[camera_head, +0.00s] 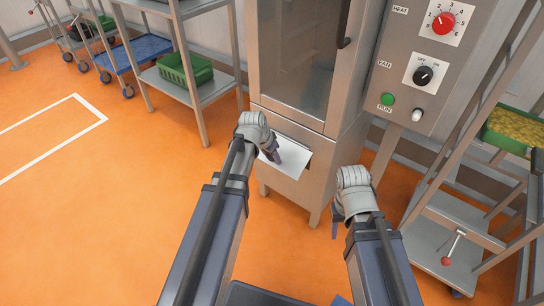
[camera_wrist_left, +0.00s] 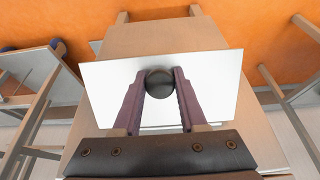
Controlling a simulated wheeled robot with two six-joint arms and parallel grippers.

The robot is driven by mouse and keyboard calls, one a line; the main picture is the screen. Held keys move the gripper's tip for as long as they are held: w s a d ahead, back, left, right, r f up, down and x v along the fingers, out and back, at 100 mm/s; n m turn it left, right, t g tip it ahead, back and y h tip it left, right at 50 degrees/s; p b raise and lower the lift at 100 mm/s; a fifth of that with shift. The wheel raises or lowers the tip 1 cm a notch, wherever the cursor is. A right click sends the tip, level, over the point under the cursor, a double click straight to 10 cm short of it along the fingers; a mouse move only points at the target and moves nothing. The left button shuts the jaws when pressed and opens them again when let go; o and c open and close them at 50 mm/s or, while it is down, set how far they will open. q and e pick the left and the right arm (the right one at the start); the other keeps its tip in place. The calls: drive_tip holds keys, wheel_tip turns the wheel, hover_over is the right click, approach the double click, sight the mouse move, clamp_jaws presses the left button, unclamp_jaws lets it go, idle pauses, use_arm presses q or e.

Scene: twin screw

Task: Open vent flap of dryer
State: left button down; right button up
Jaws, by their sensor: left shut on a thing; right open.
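The dryer (camera_head: 290,183) is a grey metal cabinet with a glass door, standing ahead of me. Its vent flap (camera_head: 293,160) is a white plate low on the front, which appears tilted outward from the cabinet. In the left wrist view the flap (camera_wrist_left: 215,85) carries a round black knob (camera_wrist_left: 160,83). My left gripper (camera_wrist_left: 160,78) has one finger on each side of the knob and is shut on it. In the head view my left gripper (camera_head: 273,154) hides the knob. My right gripper (camera_head: 337,222) is open and empty, right of the dryer's lower front, apart from the flap.
A control panel (camera_head: 423,60) with a red dial, black switch and green button stands right of the dryer. A metal rack (camera_head: 455,215) is at the right, with a green crate (camera_head: 510,130). A shelf cart (camera_head: 190,85) stands at the left. Orange floor (camera_head: 95,210) is clear at the left.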

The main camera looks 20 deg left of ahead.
idle(0.4)
use_arm(q)
drive_tip(key=shift+w+r+g+p, duration=0.15)
drive_tip(key=shift+r+g+p, duration=0.55)
drive_tip(key=shift+p, duration=0.45)
drive_tip(key=shift+r+y+p, duration=0.25)
drive_tip(key=shift+y+p, duration=0.05)
drive_tip(key=shift+p, duration=0.05)
drive_tip(key=shift+r, duration=0.25)
drive_tip(key=shift+c, duration=2.2)
unclamp_jaws()
drive_tip(key=shift+s, duration=0.2)
drive_tip(key=shift+r+p, duration=0.15)
drive_tip(key=shift+p, duration=0.15)
